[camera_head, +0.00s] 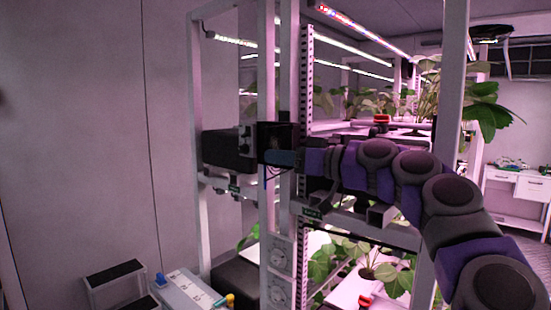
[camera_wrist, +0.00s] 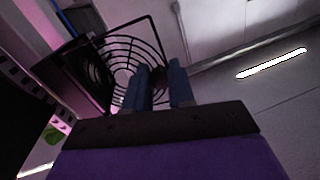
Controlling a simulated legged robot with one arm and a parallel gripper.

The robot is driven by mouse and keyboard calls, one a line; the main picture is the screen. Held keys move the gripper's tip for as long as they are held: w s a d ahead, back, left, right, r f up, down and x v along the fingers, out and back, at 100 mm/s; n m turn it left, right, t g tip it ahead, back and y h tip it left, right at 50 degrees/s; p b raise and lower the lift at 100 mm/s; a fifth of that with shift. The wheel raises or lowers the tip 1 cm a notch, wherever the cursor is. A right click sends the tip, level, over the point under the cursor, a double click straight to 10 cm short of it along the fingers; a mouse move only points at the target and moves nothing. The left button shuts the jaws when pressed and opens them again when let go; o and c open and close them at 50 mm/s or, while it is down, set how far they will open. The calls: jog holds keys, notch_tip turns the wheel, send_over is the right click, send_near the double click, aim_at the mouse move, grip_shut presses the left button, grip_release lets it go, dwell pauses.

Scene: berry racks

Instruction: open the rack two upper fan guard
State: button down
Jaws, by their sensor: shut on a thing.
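The upper fan guard (camera_wrist: 125,62), a black wire grille in a square frame, shows in the wrist view. It stands at an angle to the dark fan housing (camera_wrist: 72,80) on its left, so it looks swung partly open. My gripper (camera_wrist: 166,78) has its two blue fingers at the guard's right edge and is shut on it; the exact contact is partly hidden by the fingers. In the head view my gripper (camera_head: 283,158) reaches left to a dark square fan unit (camera_head: 276,136) on the rack post, where guard detail is too dark to make out.
White rack posts (camera_head: 267,215) stand close around my arm. Plants (camera_head: 375,262) grow on the rack shelves at the right. A grey box with bottles (camera_head: 192,289) stands low at the left. The wall at the far left is bare.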

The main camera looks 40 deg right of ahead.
jog(key=shift+s+d+r+y, duration=0.2)
jog(key=shift+s+r+y, duration=0.05)
jog(key=shift+r+y, duration=0.1)
dwell(0.3)
jog(key=c, duration=1.2)
grip_release()
jog(key=shift+o, duration=1.3)
jog(key=shift+d+f, duration=0.15)
jog(key=shift+f, duration=0.05)
jog(key=shift+s, duration=0.1)
jog(key=p+v, duration=0.1)
jog(key=v, duration=1.6)
jog(key=shift+d, duration=0.15)
